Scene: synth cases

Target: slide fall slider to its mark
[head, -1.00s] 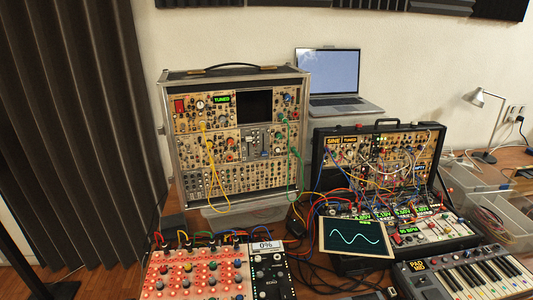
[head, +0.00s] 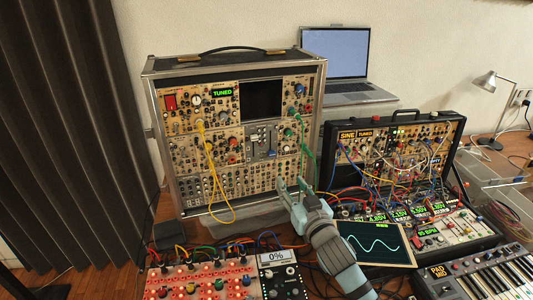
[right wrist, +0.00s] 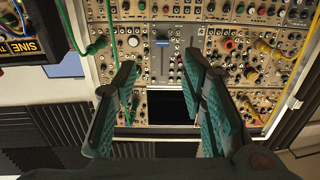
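The grey slider panel (head: 262,142) is in the middle of the tall modular case (head: 151,120). In the right wrist view, the panel (right wrist: 172,38) shows upside down with a blue slider cap (right wrist: 160,43) on it. I cannot read which slider is the fall slider or see its mark clearly. My right gripper (head: 291,185) is in front of the case's lower rows, below the panel. In the right wrist view, its teal fingers (right wrist: 160,66) are spread apart with nothing between them, and the panel shows beyond the gap. My left gripper is out of view.
A yellow cable (head: 211,172) hangs left of the panel and a green cable (head: 303,135) hangs close on its right. A smaller open synth case (head: 400,128), a waveform screen (head: 372,243) and a keyboard (head: 490,279) stand to the right. A red-lit panel (head: 203,281) lies in front.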

